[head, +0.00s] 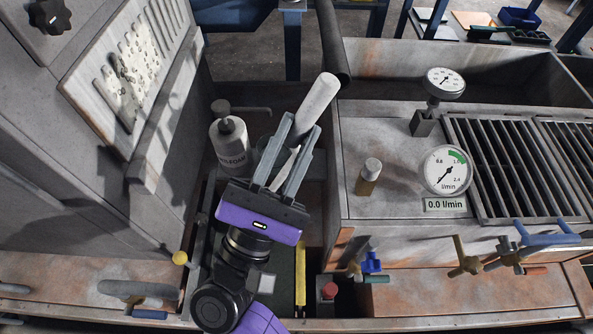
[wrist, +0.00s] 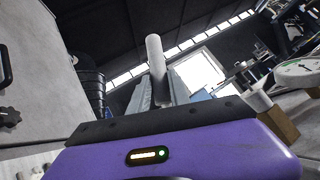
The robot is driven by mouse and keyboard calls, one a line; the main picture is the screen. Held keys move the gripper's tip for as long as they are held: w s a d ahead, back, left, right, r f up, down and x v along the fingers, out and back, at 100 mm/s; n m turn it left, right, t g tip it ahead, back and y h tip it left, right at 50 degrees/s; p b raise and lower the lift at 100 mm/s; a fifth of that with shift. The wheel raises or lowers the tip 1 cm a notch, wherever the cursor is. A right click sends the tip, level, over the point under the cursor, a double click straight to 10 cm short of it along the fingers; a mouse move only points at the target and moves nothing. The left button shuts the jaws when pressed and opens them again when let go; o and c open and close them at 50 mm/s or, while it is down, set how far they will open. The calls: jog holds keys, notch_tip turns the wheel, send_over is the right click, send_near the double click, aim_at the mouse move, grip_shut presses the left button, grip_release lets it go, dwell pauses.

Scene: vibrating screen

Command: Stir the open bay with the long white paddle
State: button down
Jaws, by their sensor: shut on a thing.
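My gripper (head: 301,128) is shut on the long white paddle (head: 318,97), over the gap between the left panel and the right-hand cabinet. A thick, round white end of the paddle sticks out past the fingertips, tilted up and right. A thin pale strip shows between the fingers. In the wrist view the white end (wrist: 157,62) stands up beyond the gripper (wrist: 178,88). The paddle's other end is hidden. The open bay seems to be the dark recess (head: 316,222) below and around my gripper; my arm covers much of it.
A white pump bottle (head: 230,145) stands close left of my gripper. A small capped bottle (head: 368,178) and two dial gauges (head: 446,170) (head: 445,82) stand on the right cabinet beside a slatted grate (head: 510,165). Valve handles (head: 465,257) jut out at the front. A dark pipe (head: 332,40) is behind.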

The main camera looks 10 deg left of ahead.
jog(key=s+a+f+b, duration=0.1)
jog(key=a+f+b, duration=0.3)
jog(key=f+b, duration=0.8)
jog(key=s+a+f+b, duration=0.1)
jog(key=a+f+b, duration=0.3)
jog(key=f+b, duration=0.8)
jog(key=shift+f, duration=1.85)
jog(key=shift+a, duration=0.1)
